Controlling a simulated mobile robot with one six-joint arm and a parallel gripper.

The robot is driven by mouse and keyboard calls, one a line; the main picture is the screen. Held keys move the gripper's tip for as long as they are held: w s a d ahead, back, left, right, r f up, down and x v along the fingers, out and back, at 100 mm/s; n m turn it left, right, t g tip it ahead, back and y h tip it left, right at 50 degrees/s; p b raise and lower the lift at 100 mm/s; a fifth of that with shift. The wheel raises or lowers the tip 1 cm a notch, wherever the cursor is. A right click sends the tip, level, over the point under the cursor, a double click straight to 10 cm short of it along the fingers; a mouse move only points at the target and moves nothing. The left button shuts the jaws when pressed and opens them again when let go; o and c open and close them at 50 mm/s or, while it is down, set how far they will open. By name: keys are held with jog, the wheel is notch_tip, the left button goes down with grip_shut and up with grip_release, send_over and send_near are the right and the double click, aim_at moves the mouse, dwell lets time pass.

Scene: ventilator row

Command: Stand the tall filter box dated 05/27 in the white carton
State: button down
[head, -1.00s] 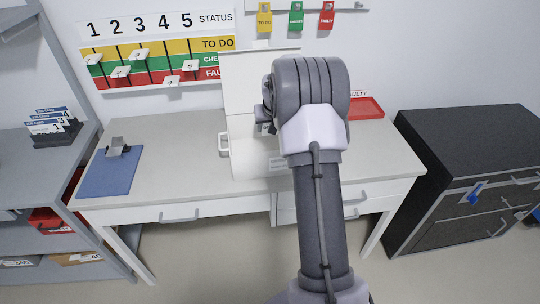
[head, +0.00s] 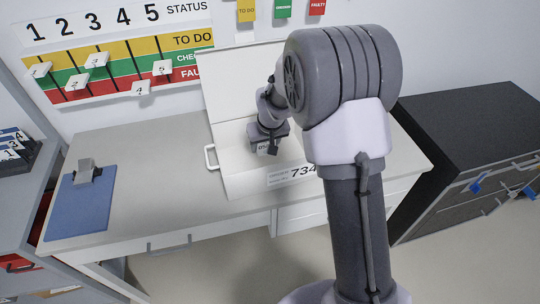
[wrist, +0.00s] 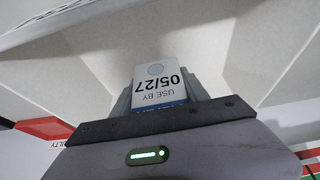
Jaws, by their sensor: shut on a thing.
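The tall filter box (wrist: 160,88) is white with a blue edge and reads "USE BY 05/27" in the wrist view. My gripper (wrist: 160,105) is shut on it. In the head view my gripper (head: 266,142) is over the white carton, and a small part of the box (head: 263,149) shows below it. The white carton (head: 245,184) stands on the desk with its lid raised at the back, a handle on its left and a label reading 734. My arm covers its right part. I cannot tell how far the box is inside it.
A blue clipboard (head: 80,205) lies on the desk (head: 140,165) at the left, with bare desk between it and the carton. A dark cabinet (head: 470,130) stands at the right. A status board (head: 120,60) hangs behind.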

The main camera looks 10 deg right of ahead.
notch_tip(320, 180, down, 4)
jog(key=shift+r+b, duration=0.1)
jog(key=shift+b, duration=0.45)
jog(key=shift+d+f+b, duration=0.1)
jog(key=shift+f+b, duration=0.5)
jog(key=shift+f, duration=0.05)
jog(key=c, duration=0.6)
grip_release()
